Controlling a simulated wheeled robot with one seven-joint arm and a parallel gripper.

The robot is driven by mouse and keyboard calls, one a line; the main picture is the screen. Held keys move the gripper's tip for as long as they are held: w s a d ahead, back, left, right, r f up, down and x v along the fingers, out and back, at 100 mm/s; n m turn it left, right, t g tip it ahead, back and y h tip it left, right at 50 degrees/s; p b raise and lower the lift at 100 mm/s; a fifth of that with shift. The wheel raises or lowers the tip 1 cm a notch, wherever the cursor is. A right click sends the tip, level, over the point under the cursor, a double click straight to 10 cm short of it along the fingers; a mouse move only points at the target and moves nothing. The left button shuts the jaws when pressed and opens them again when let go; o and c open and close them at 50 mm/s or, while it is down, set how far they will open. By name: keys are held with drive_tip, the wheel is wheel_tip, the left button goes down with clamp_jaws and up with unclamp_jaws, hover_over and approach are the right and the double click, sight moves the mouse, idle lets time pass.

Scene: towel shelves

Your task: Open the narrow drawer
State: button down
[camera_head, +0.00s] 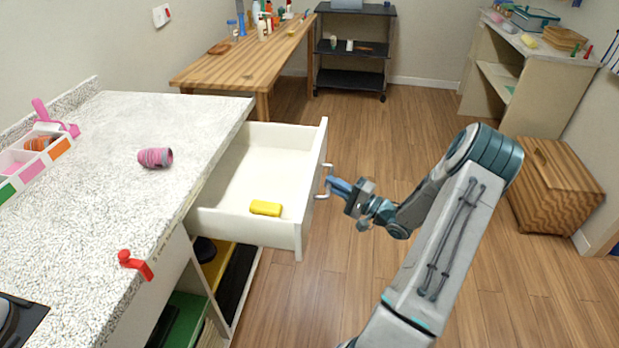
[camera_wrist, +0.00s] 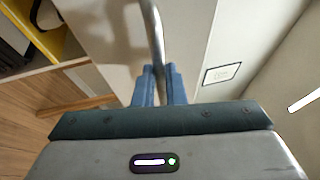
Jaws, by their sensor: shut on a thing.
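The drawer (camera_head: 276,229) is white and stands pulled well out from under the speckled counter, with its inside in view. A yellow block (camera_head: 265,208) lies inside it near the front. The drawer's metal bar handle (camera_head: 323,181) is on its outer face. My gripper (camera_head: 333,184) is at the handle, with its blue fingers shut on the bar. In the wrist view the handle (camera_wrist: 154,30) runs between the two blue fingertips (camera_wrist: 158,78).
The counter (camera_head: 95,230) holds a pink spool (camera_head: 155,157), a red clamp (camera_head: 135,264) at its edge and a divided box (camera_head: 30,163). Open shelves lie below the drawer. A wooden table (camera_head: 230,68) stands behind, and a wooden box (camera_head: 553,190) at right. Floor right of the drawer is clear.

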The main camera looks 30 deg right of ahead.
drive_tip(key=shift+s+d+p, duration=0.15)
drive_tip(key=shift+s+d, duration=0.5)
drive_tip(key=shift+d, duration=0.25)
drive_tip(key=shift+s+d+p, duration=0.15)
drive_tip(key=shift+s+d, duration=0.5)
drive_tip(key=shift+d, duration=0.2)
drive_tip(key=c, duration=1.5)
unclamp_jaws()
drive_tip(key=v, duration=1.3)
drive_tip(key=shift+s+d, duration=0.25)
drive_tip(key=shift+s, duration=0.1)
